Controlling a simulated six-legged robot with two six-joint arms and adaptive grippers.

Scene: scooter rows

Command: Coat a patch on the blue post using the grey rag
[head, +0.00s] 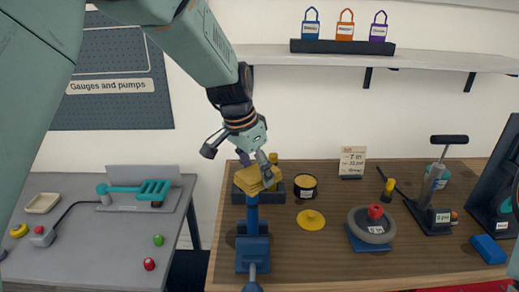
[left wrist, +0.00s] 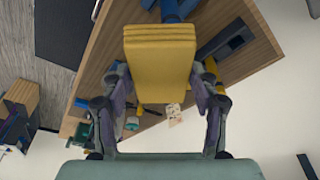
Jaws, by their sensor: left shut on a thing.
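The blue post (head: 252,217) stands upright on a blue stand (head: 252,250) at the left end of the wooden bench. My left gripper (head: 258,165) is shut on a yellow folded cloth (head: 250,182); the cloth in its jaws is yellow, and I see no grey rag. The cloth is at the post's upper end and hides its top; I cannot tell whether they touch. In the left wrist view the yellow cloth (left wrist: 160,60) sits between the fingers, with blue parts (left wrist: 172,10) beyond it. My right gripper is not in view.
A dark tray (head: 280,193) lies just behind the post. A black-and-yellow tin (head: 305,187), a yellow disc (head: 311,220) and a round grey gauge with a red knob (head: 372,226) stand to the right. A pump (head: 433,195) is farther right. A grey table (head: 100,245) is at left.

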